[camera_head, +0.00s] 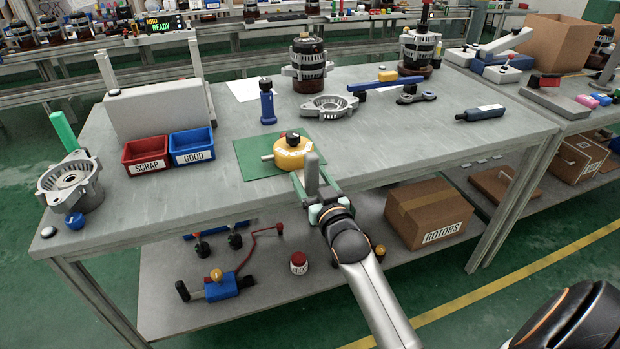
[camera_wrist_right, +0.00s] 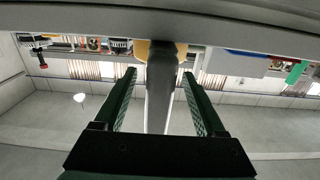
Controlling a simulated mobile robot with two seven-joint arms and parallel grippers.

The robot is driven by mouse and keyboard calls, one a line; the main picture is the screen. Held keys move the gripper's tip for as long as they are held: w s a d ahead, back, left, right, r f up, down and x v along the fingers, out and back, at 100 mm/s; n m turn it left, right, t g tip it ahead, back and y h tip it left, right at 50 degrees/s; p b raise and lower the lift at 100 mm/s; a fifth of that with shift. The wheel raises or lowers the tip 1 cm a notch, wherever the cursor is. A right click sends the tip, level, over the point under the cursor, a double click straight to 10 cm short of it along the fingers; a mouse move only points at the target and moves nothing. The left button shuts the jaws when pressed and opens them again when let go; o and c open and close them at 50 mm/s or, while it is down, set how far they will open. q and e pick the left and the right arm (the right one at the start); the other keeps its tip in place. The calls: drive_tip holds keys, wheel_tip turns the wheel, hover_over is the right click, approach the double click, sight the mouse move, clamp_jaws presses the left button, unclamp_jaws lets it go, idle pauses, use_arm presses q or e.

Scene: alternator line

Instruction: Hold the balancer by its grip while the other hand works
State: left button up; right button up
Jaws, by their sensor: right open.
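The balancer (camera_head: 291,153) is a round yellow body with a dark knob on top. It sits on the green mat (camera_head: 252,146) near the front edge of the grey table. A grey upright grip (camera_head: 312,172) shows at its front side. My right gripper (camera_head: 316,183) reaches in from the front, at the table's edge, with its fingers open. In the right wrist view the grey grip (camera_wrist_right: 161,85) stands between the two fingers (camera_wrist_right: 160,73), with a gap on both sides and the yellow body (camera_wrist_right: 142,50) behind it. My left gripper is out of view.
Red (camera_head: 146,155) and blue (camera_head: 191,147) bins stand left of the mat. A blue upright tool (camera_head: 267,103) and a metal housing (camera_head: 328,106) stand behind it. A cardboard box (camera_head: 428,212) is on the lower shelf.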

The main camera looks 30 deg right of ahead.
clamp_jaws()
idle(0.7)
drive_tip(key=shift+r, duration=0.1)
idle(0.6)
unclamp_jaws()
idle(0.6)
